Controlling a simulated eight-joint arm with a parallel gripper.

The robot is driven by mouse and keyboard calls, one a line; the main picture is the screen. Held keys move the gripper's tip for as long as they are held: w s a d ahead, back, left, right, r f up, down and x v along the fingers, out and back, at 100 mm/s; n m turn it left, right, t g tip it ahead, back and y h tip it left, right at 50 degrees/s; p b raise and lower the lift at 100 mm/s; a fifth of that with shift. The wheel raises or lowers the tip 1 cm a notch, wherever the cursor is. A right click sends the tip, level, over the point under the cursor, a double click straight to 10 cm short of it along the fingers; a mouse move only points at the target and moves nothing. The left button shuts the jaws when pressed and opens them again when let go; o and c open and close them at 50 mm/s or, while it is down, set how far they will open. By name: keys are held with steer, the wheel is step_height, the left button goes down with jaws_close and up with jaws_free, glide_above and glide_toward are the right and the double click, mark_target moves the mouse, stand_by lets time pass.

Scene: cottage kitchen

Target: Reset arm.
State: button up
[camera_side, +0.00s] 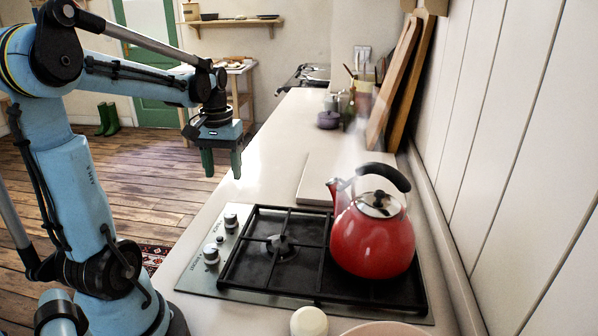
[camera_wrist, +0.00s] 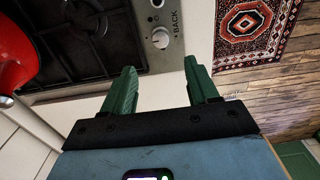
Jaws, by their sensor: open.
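My gripper (camera_side: 222,163) has two green fingers and is open and empty. In the side view it hangs over the counter's left edge, behind the hob, with its fingers pointing down. In the wrist view my gripper (camera_wrist: 160,85) shows its fingers spread apart with nothing between them. A red kettle (camera_side: 374,236) with a black handle stands on the right side of the gas hob (camera_side: 252,290), well apart from the gripper, with steam above its spout. Part of the red kettle also shows at the left edge of the wrist view (camera_wrist: 14,58).
Hob knobs (camera_side: 211,254) line the hob's left side. A pale board (camera_side: 314,178) lies behind the kettle. Wooden boards (camera_side: 396,85) lean on the right wall. A pale round object (camera_side: 309,321) and bowl rim (camera_side: 388,329) are at the front. The counter behind the gripper is clear.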

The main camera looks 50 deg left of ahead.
steer(key=w+d+m+t, duration=0.2)
steer(key=d+m+t, duration=0.5)
steer(key=d, duration=1.5)
steer(key=shift+w+f+m, duration=0.15)
steer(key=shift+f+m, duration=0.05)
steer(key=shift+m, duration=0.8)
steer(key=shift+d, duration=0.1)
